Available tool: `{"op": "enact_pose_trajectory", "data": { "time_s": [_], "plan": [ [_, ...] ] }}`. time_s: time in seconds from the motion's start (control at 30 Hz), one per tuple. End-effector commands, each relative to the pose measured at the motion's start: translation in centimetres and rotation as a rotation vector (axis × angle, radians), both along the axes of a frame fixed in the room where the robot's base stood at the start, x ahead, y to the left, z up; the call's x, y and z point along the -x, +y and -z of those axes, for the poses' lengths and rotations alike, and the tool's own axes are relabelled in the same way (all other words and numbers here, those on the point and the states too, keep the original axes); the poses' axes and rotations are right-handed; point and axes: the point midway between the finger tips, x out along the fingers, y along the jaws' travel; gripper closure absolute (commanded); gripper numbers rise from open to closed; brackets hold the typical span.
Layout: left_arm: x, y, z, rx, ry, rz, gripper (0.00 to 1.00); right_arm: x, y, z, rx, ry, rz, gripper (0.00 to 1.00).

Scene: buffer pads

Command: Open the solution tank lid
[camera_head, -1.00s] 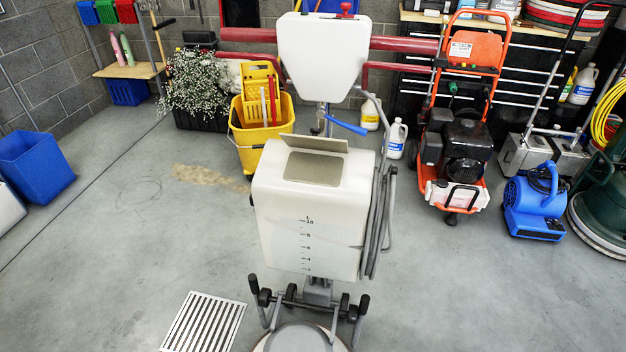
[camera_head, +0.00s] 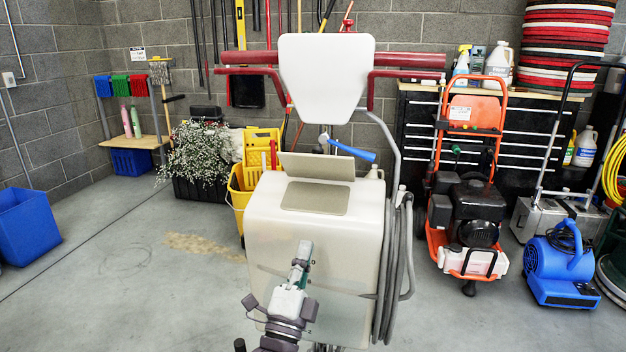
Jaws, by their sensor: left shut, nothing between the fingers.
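The solution tank (camera_head: 262,225) is a translucent white box on the floor machine in the middle of the camera_head view. Its beige lid (camera_head: 318,166) stands raised and tilted back along the rear of a flat beige rectangle (camera_head: 315,199) on the tank top. I cannot tell whether that rectangle is an opening or a cover. My left gripper (camera_head: 304,246) is shut and empty, in front of the tank's front face and below the lid, pointing up. It hides part of the tank's scale. My right gripper is not in view.
The machine's white head panel (camera_head: 325,80) and red handles (camera_head: 410,60) rise behind the tank. A blue lever (camera_head: 350,150) sticks out behind the lid. Grey hoses (camera_head: 398,260) hang at the tank's right side. A yellow mop bucket (camera_head: 240,200) stands behind left.

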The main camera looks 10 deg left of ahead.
Motion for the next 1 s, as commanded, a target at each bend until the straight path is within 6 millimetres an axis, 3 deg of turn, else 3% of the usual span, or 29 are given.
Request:
{"op": "enact_pose_trajectory", "data": {
  "time_s": [0.1,0.27,0.43,0.8,1.0],
  "plan": [
    [-0.1,0.4,-2.4,-0.047,-0.114,-0.094,1.00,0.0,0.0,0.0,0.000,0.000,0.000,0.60],
    [-0.5,0.6,-3.5,-0.065,-0.156,-0.136,1.00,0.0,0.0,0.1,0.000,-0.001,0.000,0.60],
    [-2.4,0.6,-5.2,-0.065,-0.157,-0.135,1.00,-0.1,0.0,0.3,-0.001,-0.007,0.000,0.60],
    [-8.2,0.6,-10.3,-0.064,-0.155,-0.133,1.00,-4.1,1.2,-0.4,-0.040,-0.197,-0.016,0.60],
    [-10.0,0.6,-11.8,-0.064,-0.153,-0.133,1.00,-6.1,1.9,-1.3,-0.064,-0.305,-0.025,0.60]
  ]
}}
